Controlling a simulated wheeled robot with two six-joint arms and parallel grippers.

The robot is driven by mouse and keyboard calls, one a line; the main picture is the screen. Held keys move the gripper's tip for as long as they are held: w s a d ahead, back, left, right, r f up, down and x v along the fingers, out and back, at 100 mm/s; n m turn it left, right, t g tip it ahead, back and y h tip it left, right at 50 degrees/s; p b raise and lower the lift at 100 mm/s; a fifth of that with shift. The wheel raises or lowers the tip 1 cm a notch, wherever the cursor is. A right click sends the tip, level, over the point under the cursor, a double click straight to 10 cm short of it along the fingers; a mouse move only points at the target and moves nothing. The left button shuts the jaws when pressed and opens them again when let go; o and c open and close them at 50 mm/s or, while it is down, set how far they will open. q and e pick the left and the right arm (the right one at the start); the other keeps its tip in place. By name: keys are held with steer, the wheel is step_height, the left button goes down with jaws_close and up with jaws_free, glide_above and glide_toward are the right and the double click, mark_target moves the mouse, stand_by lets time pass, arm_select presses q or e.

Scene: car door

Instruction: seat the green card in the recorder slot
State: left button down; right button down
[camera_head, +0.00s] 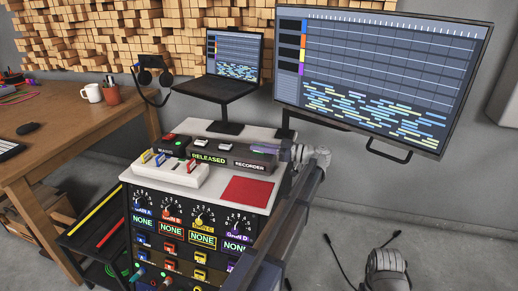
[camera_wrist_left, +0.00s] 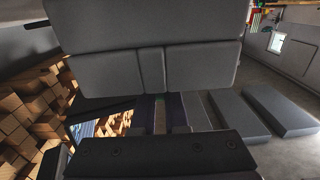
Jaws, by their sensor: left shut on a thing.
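My left gripper (camera_head: 287,152) is at the right end of the dark recorder (camera_head: 232,153) on the console top, pointing left at it. It is shut on a thin card, mostly hidden by the fingers, which I take to be the green card. The recorder's display reads RELEASED. Its slot is hidden at the gripper's end, so I cannot tell whether the card is inside it. My right gripper does not show.
A white rack (camera_head: 168,174) with blue, yellow and red pieces stands left of the recorder. A red pad (camera_head: 247,190) lies in front. A laptop (camera_head: 228,72) and large monitor (camera_head: 385,72) stand behind. A wooden desk (camera_head: 62,140) is at left.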

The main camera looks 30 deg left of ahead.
arm_select(q)
steer(key=c, duration=0.9)
jaws_free()
steer(key=shift+c, duration=0.2)
steer(key=shift+d+r+p, duration=0.15)
steer(key=shift+p, duration=0.15)
steer(key=v, duration=1.1)
steer(key=shift+w+d, duration=0.2)
steer(key=shift+d, duration=0.2)
